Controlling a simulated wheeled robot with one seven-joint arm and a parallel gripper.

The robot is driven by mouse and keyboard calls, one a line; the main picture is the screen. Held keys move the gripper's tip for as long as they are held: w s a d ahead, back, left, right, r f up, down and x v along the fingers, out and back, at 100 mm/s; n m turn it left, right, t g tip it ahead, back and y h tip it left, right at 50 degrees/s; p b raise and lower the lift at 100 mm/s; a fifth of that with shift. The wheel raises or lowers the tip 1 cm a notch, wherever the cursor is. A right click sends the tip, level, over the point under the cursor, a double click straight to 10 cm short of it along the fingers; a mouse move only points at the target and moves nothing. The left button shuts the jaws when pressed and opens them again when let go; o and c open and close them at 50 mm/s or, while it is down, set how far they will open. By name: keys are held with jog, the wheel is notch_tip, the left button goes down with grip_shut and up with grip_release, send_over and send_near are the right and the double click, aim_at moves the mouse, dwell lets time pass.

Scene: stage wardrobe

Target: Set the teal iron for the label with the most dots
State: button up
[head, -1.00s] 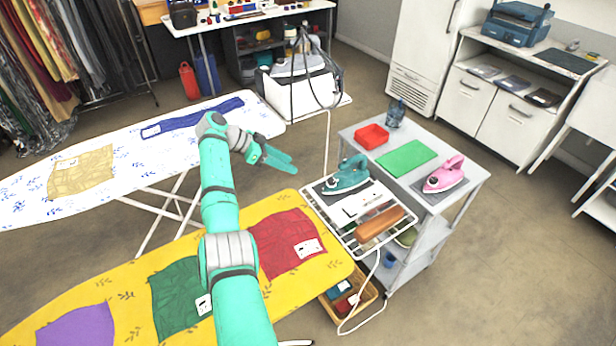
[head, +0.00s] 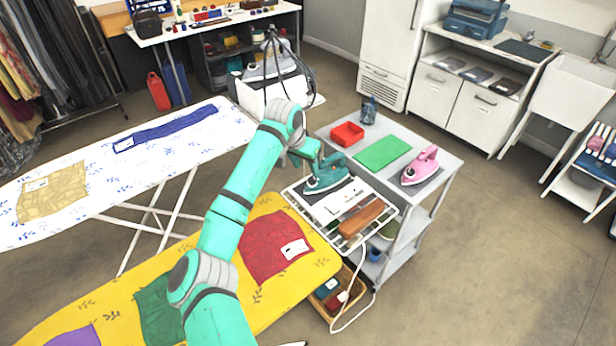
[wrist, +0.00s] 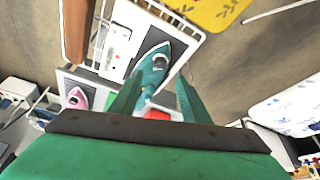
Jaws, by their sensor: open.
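The teal iron (head: 325,176) rests on a dark pad at the back of the white wire rack; it also shows in the wrist view (wrist: 152,72). My gripper (wrist: 157,95) is open, with its fingers pointing toward the iron's handle end from above; I cannot tell whether they touch it. In the head view my wrist partly covers that end. White labels lie on the red cloth (head: 268,250), tan cloth (head: 48,198) and blue cloth (head: 170,130). Their dots are too small to read. The green cloth (head: 155,312) is partly hidden by my arm.
A white panel (head: 338,204) and brown roll (head: 366,216) lie on the rack. The grey cart (head: 446,166) beside it bears a red tray (head: 347,134), green mat (head: 382,152) and pink iron (head: 420,165). A basket (head: 334,299) stands below.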

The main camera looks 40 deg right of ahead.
aim_at(312, 180)
jog(key=x, duration=0.9)
